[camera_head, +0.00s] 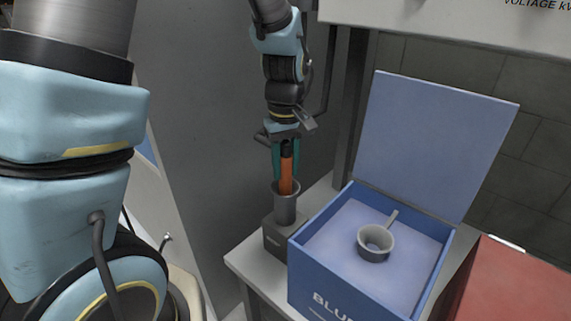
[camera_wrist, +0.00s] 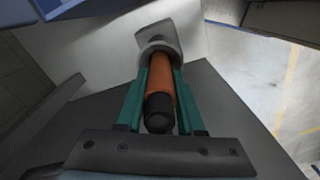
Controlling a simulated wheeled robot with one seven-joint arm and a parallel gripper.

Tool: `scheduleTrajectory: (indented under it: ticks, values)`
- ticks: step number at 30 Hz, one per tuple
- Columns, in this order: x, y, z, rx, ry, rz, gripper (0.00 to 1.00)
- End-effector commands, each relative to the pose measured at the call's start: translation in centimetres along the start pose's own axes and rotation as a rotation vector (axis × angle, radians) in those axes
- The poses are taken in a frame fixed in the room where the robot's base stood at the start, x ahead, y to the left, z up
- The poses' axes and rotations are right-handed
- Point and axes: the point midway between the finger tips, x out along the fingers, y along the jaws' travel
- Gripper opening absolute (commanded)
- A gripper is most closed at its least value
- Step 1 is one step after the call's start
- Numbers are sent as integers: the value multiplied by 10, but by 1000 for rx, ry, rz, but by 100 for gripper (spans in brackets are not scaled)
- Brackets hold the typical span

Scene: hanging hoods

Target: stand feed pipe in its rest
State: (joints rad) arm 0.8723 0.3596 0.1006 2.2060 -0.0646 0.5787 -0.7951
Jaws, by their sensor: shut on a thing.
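The feed pipe is an orange tube with a black end (camera_head: 286,172). It stands upright, with its lower end inside the grey cylindrical cup of the rest (camera_head: 285,209). The rest has a dark block base on the white table. My gripper (camera_head: 286,158) is above the cup, its green fingers shut on the upper part of the pipe. In the wrist view the pipe (camera_wrist: 163,92) runs between both fingers into the rest's round grey opening (camera_wrist: 158,45). The pipe's lower tip is hidden inside the cup, so I cannot tell whether it touches the bottom.
An open blue box (camera_head: 322,270) with a raised lid stands right of the rest, holding a small grey cup with a handle (camera_head: 373,247). A red box (camera_head: 510,285) is at the far right. A grey wall panel (camera_head: 215,130) rises behind the rest.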

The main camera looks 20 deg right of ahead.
Motion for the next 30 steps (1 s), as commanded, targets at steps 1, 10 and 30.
scheduleTrajectory:
  ticks: [1,10,30]
  values:
    - [3,0,0,0,0,0,0]
    - [5,0,0,0,0,0,0]
    - [2,0,0,0,1,1,72]
